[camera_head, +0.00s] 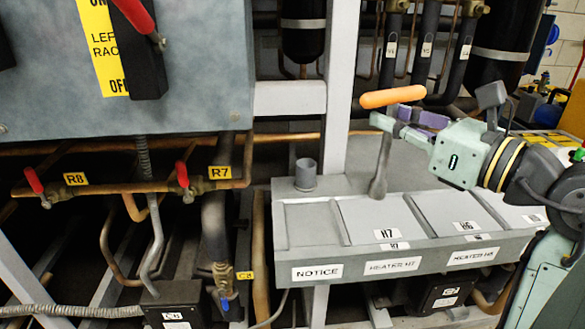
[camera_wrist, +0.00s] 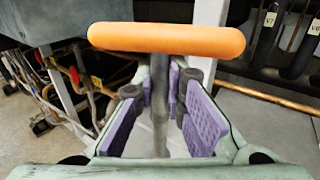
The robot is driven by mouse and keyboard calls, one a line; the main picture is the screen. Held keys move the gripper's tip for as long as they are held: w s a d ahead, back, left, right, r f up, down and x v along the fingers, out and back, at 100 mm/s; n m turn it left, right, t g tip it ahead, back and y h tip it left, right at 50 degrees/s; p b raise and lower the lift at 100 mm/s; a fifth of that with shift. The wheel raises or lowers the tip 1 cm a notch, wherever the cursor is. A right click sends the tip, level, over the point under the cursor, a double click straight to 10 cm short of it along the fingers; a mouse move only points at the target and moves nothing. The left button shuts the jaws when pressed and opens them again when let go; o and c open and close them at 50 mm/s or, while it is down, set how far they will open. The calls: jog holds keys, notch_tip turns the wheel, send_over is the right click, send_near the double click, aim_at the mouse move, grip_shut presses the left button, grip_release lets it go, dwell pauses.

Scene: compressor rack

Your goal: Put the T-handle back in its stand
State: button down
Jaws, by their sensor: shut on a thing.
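The T-handle has an orange crossbar (camera_head: 393,96) and a grey shaft that hangs down, slightly tilted, to a wider lower end. My gripper (camera_head: 392,120) is shut on the shaft just below the crossbar. In the wrist view the orange crossbar (camera_wrist: 166,38) spans the top, and the shaft runs between the purple pads of my gripper (camera_wrist: 160,105). The stand, a short grey open cup (camera_head: 306,174), stands upright on the left end of the grey heater box. The shaft's lower end is to the right of the cup, in front of or above the H7 lid; contact cannot be told.
The grey heater box (camera_head: 405,250) carries lids marked H7 (camera_head: 385,220) and H6. A pale upright post (camera_head: 341,85) rises behind the cup. Copper pipes and red-handled valves (camera_head: 183,175) lie to the left, below a grey electrical cabinet (camera_head: 190,80). Black cylinders and pipes stand behind.

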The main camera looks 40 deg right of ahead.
jog(key=w+p, duration=0.1)
jog(key=w, duration=0.4)
jog(key=w+p, duration=0.2)
jog(key=w, duration=0.4)
jog(key=w+p, duration=0.1)
jog(key=w, duration=0.5)
jog(key=shift+w+a+r+p, duration=0.15)
jog(key=shift+a+r+p, duration=0.05)
jog(key=shift+a+p, duration=0.2)
jog(key=shift+w+d+f+b, duration=0.15)
jog(key=shift+f+b, duration=0.45)
jog(key=shift+f, duration=0.3)
jog(key=shift+f+b, duration=1.35)
jog(key=shift+f, duration=1.4)
jog(key=shift+f+b, duration=0.4)
jog(key=shift+b, duration=0.1)
jog(key=c, duration=1.7)
grip_release()
jog(key=shift+o, duration=0.2)
jog(key=shift+r, duration=0.15)
